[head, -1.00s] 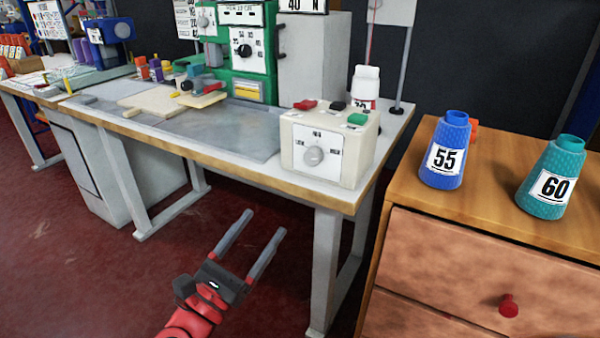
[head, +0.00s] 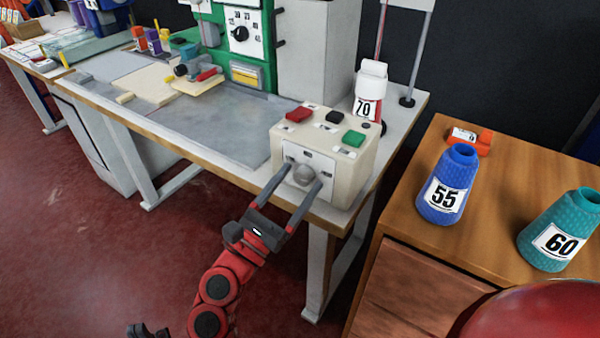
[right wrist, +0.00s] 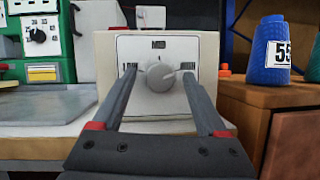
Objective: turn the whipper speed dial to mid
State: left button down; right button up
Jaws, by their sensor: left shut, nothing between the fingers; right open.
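The whipper speed dial is a round grey knob (head: 303,175) on the white front plate of a cream control box (head: 352,180). In the right wrist view the knob (right wrist: 160,78) has MID printed above it and labels at left and right. A pale line on it seems to point up and right. My right gripper (head: 301,178) is open, its fingers reaching to either side of the knob. The wrist view shows the fingers (right wrist: 159,72) flanking it; I cannot tell whether they touch it. My left gripper (head: 148,331) is shut and empty at the bottom edge, mostly cut off.
Red, black and green buttons (head: 353,138) sit on the box top. A bottle marked 70 (head: 369,95) stands behind it. At right, a wooden cabinet (head: 400,235) bears cones 55 (head: 447,185) and 60 (head: 560,230). The grey tabletop plate (head: 225,125) at left is mostly clear.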

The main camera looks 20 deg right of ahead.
grip_shut()
dwell(0.3)
jog(key=shift+s+n, duration=0.1)
jog(key=shift+n, duration=0.4)
jog(key=n+t+y+p, duration=0.1)
jog(key=n, duration=0.1)
jog(key=n+t+y+p, duration=0.1)
jog(key=n, duration=0.2)
jog(key=shift+r+t+p, duration=0.2)
jog(key=shift+t+p, duration=0.15)
jog(key=shift+t, duration=0.05)
jog(key=n+y+p, duration=0.1)
jog(key=n+p, duration=0.2)
jog(key=n+t+y+p, duration=0.1)
jog(key=n+y+p, duration=0.1)
jog(key=n, duration=0.2)
jog(key=n+t+y+p, duration=0.1)
jog(key=n+p, duration=0.2)
jog(key=n, duration=0.1)
jog(key=shift+s+d+r+y+p, duration=0.15)
jog(key=shift+s+y+p, duration=0.05)
jog(key=shift+y+p, duration=0.2)
jog(key=shift+f+n+y+p, duration=0.2)
jog(key=shift+n+y+p, duration=0.4)
jog(key=shift+n+p, duration=0.6)
